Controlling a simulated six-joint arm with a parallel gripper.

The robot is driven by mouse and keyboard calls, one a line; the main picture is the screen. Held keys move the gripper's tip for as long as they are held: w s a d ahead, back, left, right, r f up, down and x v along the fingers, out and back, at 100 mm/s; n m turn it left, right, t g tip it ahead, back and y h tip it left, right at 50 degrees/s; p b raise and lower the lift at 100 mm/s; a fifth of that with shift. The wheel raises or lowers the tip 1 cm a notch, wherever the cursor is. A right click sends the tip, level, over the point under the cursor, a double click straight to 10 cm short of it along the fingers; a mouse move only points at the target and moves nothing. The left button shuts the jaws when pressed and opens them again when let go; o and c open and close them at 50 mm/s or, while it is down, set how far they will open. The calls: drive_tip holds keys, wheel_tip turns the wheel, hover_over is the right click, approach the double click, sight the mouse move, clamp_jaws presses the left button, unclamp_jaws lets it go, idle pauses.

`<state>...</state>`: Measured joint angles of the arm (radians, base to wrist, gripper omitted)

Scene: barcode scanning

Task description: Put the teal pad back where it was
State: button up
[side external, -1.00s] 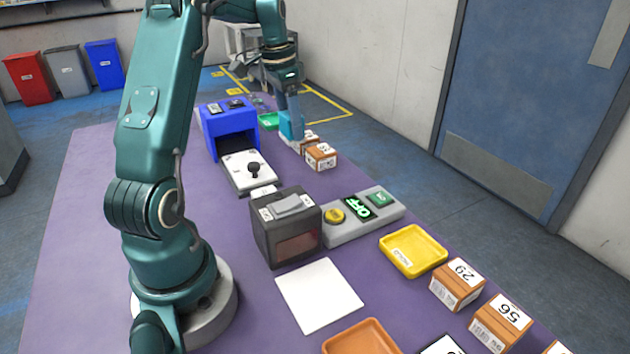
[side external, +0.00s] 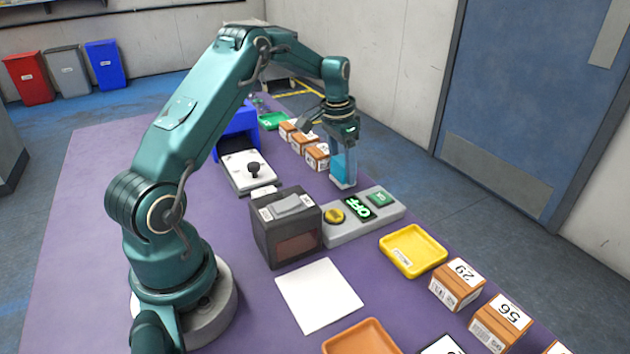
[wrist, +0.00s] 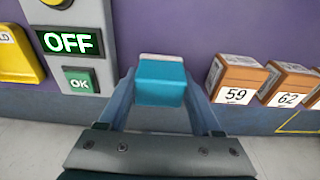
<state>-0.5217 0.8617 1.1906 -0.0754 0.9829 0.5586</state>
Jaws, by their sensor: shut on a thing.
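The teal pad (side external: 342,168) is a teal block with a pale underside. My gripper (side external: 345,165) is shut on it and holds it close above the purple table, between the grey button panel and the row of brown boxes. In the wrist view, the teal pad (wrist: 161,80) sits between the two fingers of my gripper (wrist: 160,95). I cannot tell whether its underside touches the table.
The grey panel (side external: 385,217) has a yellow button, an OFF display and a green OK button. Brown numbered boxes (side external: 317,156) stand behind the pad. A dark scanner box (side external: 285,232), white sheet (side external: 318,295) and yellow tray (side external: 413,250) lie nearer the camera.

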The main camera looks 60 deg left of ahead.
drive_tip(key=shift+f, duration=0.6)
drive_tip(key=o, duration=1.3)
drive_tip(key=shift+f, duration=0.15)
